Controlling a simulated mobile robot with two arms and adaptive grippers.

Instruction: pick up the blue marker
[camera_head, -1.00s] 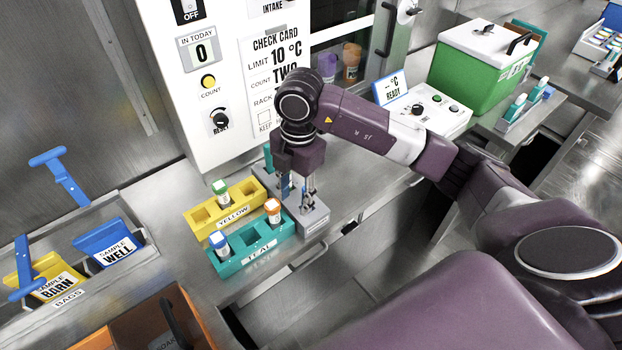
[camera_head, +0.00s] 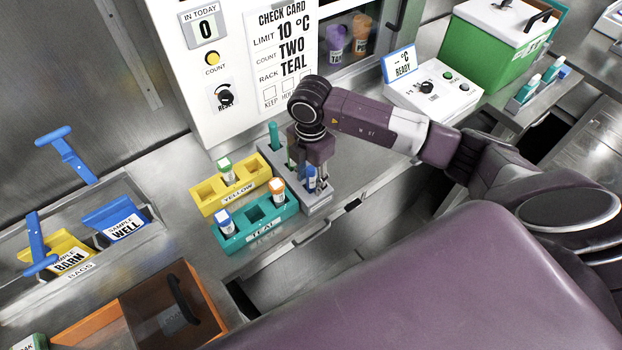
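The blue marker (camera_head: 311,175) stands upright in a grey holder (camera_head: 318,206) on the counter, beside the teal rack. My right gripper (camera_head: 309,182) points down over that holder, with its fingers at the blue marker. The marker's upper end is partly hidden by the gripper. I cannot tell whether the fingers are closed on it or only beside it. A teal marker (camera_head: 274,135) stands at the far end of the same holder, and a green one is mostly hidden behind the gripper. My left gripper is not in view.
A yellow rack (camera_head: 207,198) and a teal rack (camera_head: 232,243), holding capped vials, stand just left of the holder. A white cabinet wall (camera_head: 230,120) rises behind. A control box (camera_head: 432,90) and a green cooler (camera_head: 480,60) stand to the right. An orange-edged bin (camera_head: 120,310) is front left.

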